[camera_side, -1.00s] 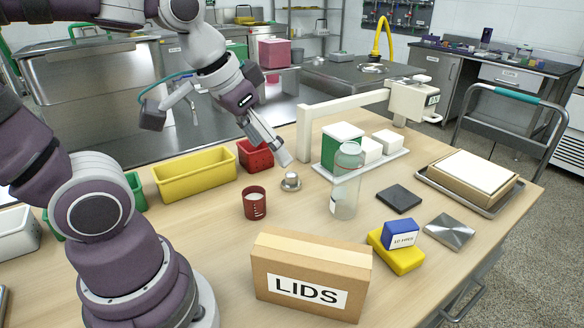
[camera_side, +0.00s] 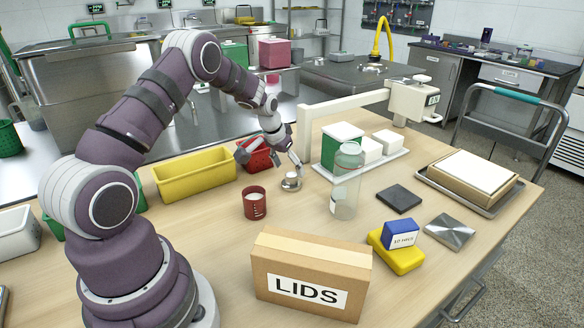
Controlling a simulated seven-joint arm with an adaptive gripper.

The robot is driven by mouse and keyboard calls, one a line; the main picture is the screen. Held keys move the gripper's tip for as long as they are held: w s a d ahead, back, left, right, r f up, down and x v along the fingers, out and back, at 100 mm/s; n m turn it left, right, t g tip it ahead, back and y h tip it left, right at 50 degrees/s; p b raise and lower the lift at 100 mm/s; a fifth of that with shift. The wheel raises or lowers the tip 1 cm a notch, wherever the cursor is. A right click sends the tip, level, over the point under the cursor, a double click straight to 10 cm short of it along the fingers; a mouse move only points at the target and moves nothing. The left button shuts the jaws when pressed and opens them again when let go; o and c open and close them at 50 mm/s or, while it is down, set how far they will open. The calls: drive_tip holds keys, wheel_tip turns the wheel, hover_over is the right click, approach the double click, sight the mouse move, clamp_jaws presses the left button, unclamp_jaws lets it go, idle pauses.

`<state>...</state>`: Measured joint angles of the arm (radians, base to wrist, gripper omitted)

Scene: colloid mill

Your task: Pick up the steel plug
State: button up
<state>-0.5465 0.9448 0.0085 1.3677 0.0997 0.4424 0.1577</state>
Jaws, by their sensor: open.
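The steel plug (camera_side: 291,181) is a small silvery piece with a round knob on a wider round base. It stands on the wooden table, right of the red cup. My gripper (camera_side: 270,162) is open, its two fingers spread wide. The right finger's tip is just above or beside the plug. The left finger is farther left, in front of the red bin. I cannot tell whether the right finger touches the plug.
A red bin (camera_side: 257,162) and a yellow bin (camera_side: 194,177) stand behind and left. A dark red cup (camera_side: 255,207) is close in front of the plug. A clear bottle (camera_side: 346,190) and a white stand (camera_side: 304,133) are to the right. A LIDS box (camera_side: 312,258) is in front.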

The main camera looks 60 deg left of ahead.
sight(291, 175)
drive_tip(key=x, duration=0.3)
drive_tip(key=shift+d+f, duration=0.1)
drive_tip(key=shift+f, duration=0.05)
clamp_jaws()
